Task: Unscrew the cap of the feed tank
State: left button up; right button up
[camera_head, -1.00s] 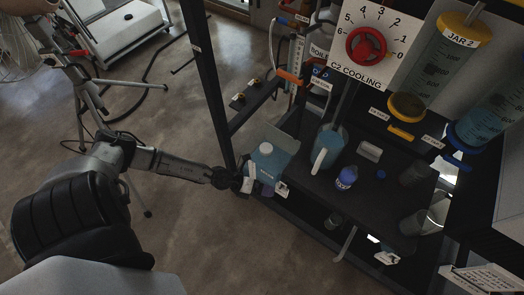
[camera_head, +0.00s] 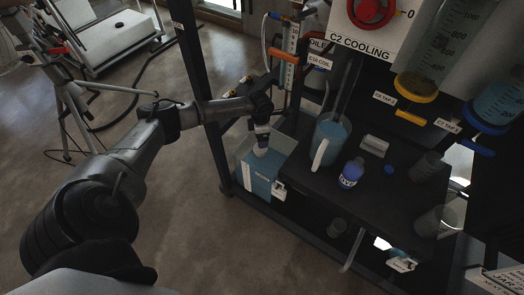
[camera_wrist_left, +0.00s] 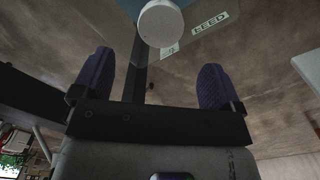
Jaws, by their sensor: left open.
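The feed tank (camera_head: 262,176) is a boxy container of blue liquid at the shelf's left end. My left gripper (camera_head: 261,136) points down right above its top; from the head camera I cannot tell whether it touches the cap. In the left wrist view the round white cap (camera_wrist_left: 160,22) shows at the top edge, beyond the spread fingertips of my left gripper (camera_wrist_left: 155,80) and not between them. A "FEED" label (camera_wrist_left: 210,24) is near the cap. The gripper is open and empty. My right gripper is not in view.
A blue jug (camera_head: 329,140) with a white handle and a small blue-capped bottle (camera_head: 351,173) stand right of the tank on the dark shelf (camera_head: 318,192). A black frame post (camera_head: 199,90) rises at the left. The red C2 cooling dial (camera_head: 372,10) is above.

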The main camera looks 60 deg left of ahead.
pick_arm(q)
notch_tip(320, 180, down, 8)
jog(key=b, duration=0.6)
jog(key=shift+s+f+b, duration=0.1)
jog(key=shift+f+b, duration=0.15)
jog(key=shift+b, duration=0.1)
jog(key=shift+r+p, duration=0.45)
jog(key=shift+r, duration=0.05)
jog(key=shift+f+b, duration=0.65)
jog(key=shift+f, duration=0.3)
